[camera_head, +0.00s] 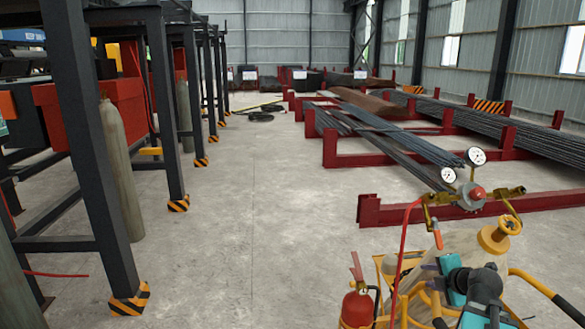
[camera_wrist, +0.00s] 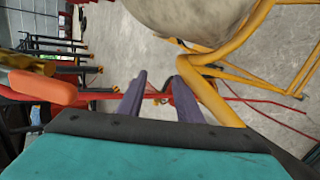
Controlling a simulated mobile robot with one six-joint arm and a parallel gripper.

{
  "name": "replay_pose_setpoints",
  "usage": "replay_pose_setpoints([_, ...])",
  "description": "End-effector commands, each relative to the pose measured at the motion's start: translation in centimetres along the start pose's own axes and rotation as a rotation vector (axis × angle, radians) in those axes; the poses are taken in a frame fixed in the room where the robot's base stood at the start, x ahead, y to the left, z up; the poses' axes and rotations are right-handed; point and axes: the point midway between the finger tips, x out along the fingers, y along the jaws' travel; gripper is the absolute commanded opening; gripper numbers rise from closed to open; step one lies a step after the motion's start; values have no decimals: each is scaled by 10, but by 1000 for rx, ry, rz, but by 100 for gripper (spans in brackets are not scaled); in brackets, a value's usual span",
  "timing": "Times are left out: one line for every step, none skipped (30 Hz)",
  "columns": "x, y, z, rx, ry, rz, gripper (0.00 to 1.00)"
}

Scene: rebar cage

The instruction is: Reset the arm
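My gripper (camera_wrist: 160,88) shows in the wrist view with two dark fingers apart and nothing visibly held between them. A red hose (camera_wrist: 105,96) passes behind the fingers. A yellow tube frame (camera_wrist: 208,95) is close by the right finger; I cannot tell whether they touch. My arm shows at the lower right of the head view as dark and teal parts, among a gas cylinder cart (camera_head: 556,300). The fingertips cannot be made out there.
A pale cylinder (camera_wrist: 195,15) is close above the fingers in the wrist view. Pressure gauges (camera_head: 475,156) and a red fire extinguisher (camera_head: 357,308) are near my arm. Rebar bundles (camera_head: 400,140) lie on red racks to the right. The middle concrete aisle (camera_head: 250,200) is clear.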

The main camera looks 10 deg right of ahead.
Motion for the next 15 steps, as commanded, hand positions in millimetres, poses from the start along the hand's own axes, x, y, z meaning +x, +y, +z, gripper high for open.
replay_pose_setpoints([16,-4,-19,14,30,11,32])
replay_pose_setpoints([24,-6,-28,23,45,19,32])
replay_pose_setpoints([33,-7,-40,36,63,32,32])
replay_pose_setpoints([41,-8,-50,47,78,41,32])
replay_pose_setpoints([47,-9,-59,57,90,50,32])
replay_pose_setpoints([56,-11,-71,72,107,61,32])
replay_pose_setpoints([63,-12,-80,84,119,71,32])
replay_pose_setpoints([69,-14,-89,97,130,80,32])
replay_pose_setpoints([77,-15,-100,113,144,92,32])
replay_pose_setpoints([83,-17,-108,127,154,100,32])
replay_pose_setpoints([89,-18,-118,142,164,109,32])
replay_pose_setpoints([96,-21,-128,162,175,121,32])
replay_pose_setpoints([102,-23,-136,177,183,128,32])
replay_pose_setpoints([107,-24,-144,193,190,136,32])
replay_pose_setpoints([114,-28,-154,215,198,146,32])
